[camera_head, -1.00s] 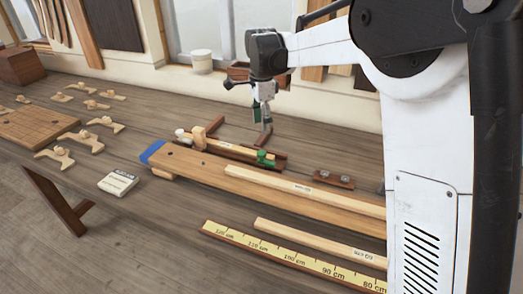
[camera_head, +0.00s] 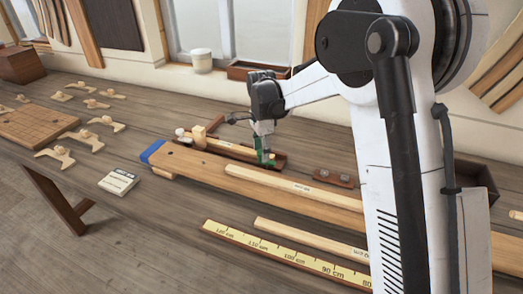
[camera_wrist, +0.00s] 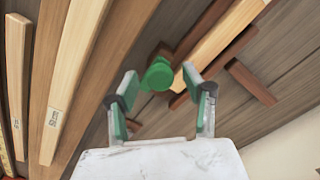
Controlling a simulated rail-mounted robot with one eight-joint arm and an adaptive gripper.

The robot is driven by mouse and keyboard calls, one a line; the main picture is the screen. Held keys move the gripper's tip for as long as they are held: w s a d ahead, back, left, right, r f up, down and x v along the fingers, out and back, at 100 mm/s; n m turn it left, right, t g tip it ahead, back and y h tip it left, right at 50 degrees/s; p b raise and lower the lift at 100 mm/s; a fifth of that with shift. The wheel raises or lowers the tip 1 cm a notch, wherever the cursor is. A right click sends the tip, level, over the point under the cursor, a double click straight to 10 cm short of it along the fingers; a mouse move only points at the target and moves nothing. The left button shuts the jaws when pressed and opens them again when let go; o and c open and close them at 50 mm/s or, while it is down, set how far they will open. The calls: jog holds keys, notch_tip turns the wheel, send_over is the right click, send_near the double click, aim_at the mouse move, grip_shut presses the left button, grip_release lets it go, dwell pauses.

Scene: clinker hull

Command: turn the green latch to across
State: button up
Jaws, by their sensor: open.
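The green latch (camera_wrist: 158,73) shows in the wrist view as a rounded green knob near the end of a pale wooden strip (camera_wrist: 220,42) in a dark channel. My gripper (camera_wrist: 160,84) has its two green-padded fingers spread, one on each side of the latch, with nothing held. I cannot tell whether either finger touches it. In the head view my gripper (camera_head: 263,152) is down at the latch and mostly covers it. Which way the latch is turned cannot be made out.
A long plank (camera_head: 205,172) with a blue end lies in front of the channel. A loose pale strip (camera_head: 290,188) lies on it, and a yellow ruler (camera_head: 260,248) lies nearer. A small dark block (camera_head: 333,178) stands to the right. Several wooden clamps (camera_head: 55,157) lie at left.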

jog(key=shift+c, duration=0.3)
grip_shut()
